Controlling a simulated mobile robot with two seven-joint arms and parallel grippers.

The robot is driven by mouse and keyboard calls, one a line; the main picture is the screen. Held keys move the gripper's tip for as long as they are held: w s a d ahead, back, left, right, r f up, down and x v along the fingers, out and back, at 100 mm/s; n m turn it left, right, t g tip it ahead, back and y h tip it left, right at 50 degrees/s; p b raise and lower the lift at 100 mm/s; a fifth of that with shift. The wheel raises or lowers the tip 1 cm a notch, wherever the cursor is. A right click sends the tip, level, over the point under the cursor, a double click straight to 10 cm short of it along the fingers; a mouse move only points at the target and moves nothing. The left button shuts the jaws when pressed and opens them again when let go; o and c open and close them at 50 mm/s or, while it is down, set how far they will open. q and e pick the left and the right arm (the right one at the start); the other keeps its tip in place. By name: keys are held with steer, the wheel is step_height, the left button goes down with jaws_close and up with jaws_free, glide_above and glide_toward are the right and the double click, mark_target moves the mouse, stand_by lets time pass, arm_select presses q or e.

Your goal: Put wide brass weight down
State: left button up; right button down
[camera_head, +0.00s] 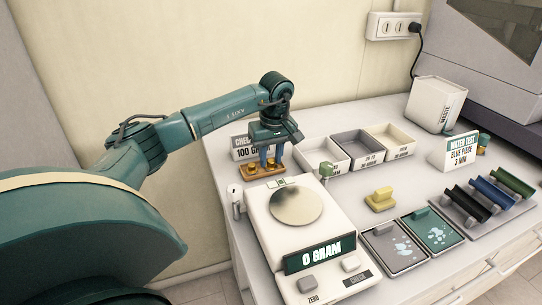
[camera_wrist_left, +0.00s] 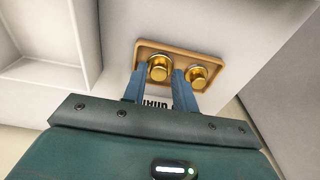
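Two brass weights sit at a small wooden tray (camera_head: 250,171), far left of the table behind the scale. In the left wrist view the tray (camera_wrist_left: 207,60) holds a wider brass weight (camera_wrist_left: 159,71) and a narrower brass weight (camera_wrist_left: 196,77). My left gripper (camera_head: 271,162) points down over the tray. Its two blue fingers (camera_wrist_left: 160,84) stand on either side of the wider weight, very close to it. I cannot tell whether they press on it. The scale (camera_head: 296,204) has an empty round plate and reads 0 GRAM. My right gripper is not in view.
Open bins (camera_head: 324,154) are to the right of my gripper. A yellow block (camera_head: 380,199), two sample trays (camera_head: 395,247) and a rack of coloured rollers (camera_head: 489,207) stand further right.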

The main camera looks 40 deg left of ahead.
mark_target(274, 168)
arm_select(q)
step_height(274, 168, up, 12)
steer(key=d, duration=0.1)
steer(key=shift+s+d, duration=0.15)
stand_by(0.6)
